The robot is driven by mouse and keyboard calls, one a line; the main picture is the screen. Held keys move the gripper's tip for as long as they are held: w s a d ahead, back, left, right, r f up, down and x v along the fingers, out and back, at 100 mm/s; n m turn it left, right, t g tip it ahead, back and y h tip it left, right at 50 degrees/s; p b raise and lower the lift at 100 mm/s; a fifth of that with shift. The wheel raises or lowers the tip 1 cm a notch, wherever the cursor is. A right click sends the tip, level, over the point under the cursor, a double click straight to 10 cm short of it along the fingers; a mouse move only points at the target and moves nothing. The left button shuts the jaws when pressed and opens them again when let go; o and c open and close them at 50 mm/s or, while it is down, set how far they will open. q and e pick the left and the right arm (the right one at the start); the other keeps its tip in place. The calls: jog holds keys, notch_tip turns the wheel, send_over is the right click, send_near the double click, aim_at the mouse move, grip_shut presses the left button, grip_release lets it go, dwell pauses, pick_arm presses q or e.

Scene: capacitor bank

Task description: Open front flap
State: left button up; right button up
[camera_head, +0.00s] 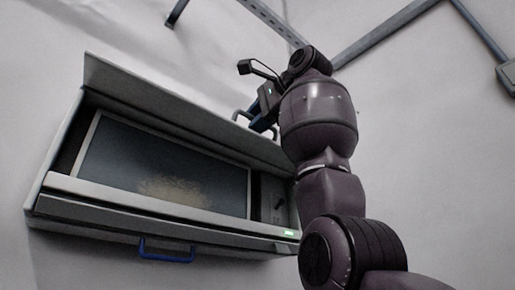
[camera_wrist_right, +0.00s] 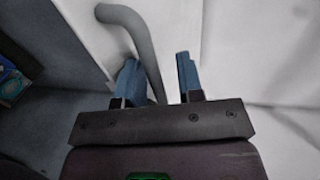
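A grey box (camera_head: 52,183) is mounted on the wall at the left in the head view. Its front flap (camera_head: 165,104) stands raised along the top edge, and a dark screen panel (camera_head: 165,170) shows beneath it. A grey bar handle (camera_head: 241,114) is near the flap's right end; it also shows in the right wrist view (camera_wrist_right: 140,35). My right gripper (camera_head: 258,122) is beside this handle. In the wrist view its two blue fingers (camera_wrist_right: 160,78) are apart, and the handle bar runs between them, nearer the left finger. My left gripper is out of view.
A blue handle (camera_head: 166,252) hangs under the box's lower edge, and a green light (camera_head: 289,234) shows at its lower right. Grey metal rails (camera_head: 385,30) run along the wall at the upper right. The wall left of the box is bare.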

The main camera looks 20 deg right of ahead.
jog(key=shift+s, duration=0.15)
pick_arm(q)
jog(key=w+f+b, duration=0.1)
jog(key=b, duration=0.1)
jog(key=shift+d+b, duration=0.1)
jog(key=shift+b, duration=0.2)
pick_arm(e)
jog(key=v, duration=1)
jog(key=shift+s, duration=0.3)
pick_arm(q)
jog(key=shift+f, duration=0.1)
pick_arm(e)
jog(key=shift+d, duration=0.1)
